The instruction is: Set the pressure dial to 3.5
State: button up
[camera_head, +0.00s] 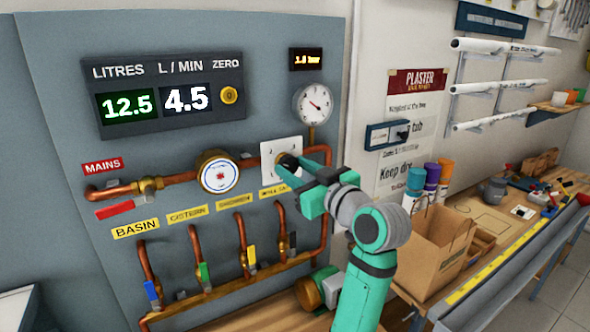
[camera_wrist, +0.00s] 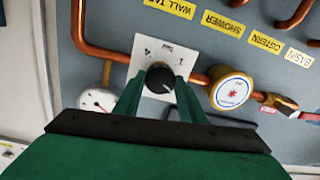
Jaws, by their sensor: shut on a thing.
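The pressure dial is a black round knob (camera_wrist: 159,79) on a white square plate (camera_wrist: 145,52); the plate also shows in the head view (camera_head: 281,147), where my gripper partly hides it. The knob has a white pointer mark, but the value it points to is too small to read. My gripper (camera_wrist: 160,84) is shut on the knob, one green finger on each side. In the head view my gripper (camera_head: 292,166) reaches the plate from the lower right. A small display (camera_head: 306,59) above reads about 1.8 bar, blurred. A round white gauge (camera_head: 314,104) hangs below it.
A brass flow meter (camera_head: 218,175) sits on the copper pipe just left of the plate. Below are several taps with coloured levers (camera_head: 203,273). A panel (camera_head: 163,97) shows 12.5 litres and 4.5 L/min. A cardboard box (camera_head: 435,250) stands on the bench at right.

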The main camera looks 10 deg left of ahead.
jog(key=m, duration=1.5)
jog(key=shift+m+t, duration=0.3)
jog(key=shift+t, duration=0.1)
jog(key=m, duration=0.8)
jog(key=shift+m+h, duration=0.3)
jog(key=m, duration=0.7)
jog(key=shift+f, duration=0.1)
jog(key=o, duration=1.1)
jog(key=shift+s, duration=0.1)
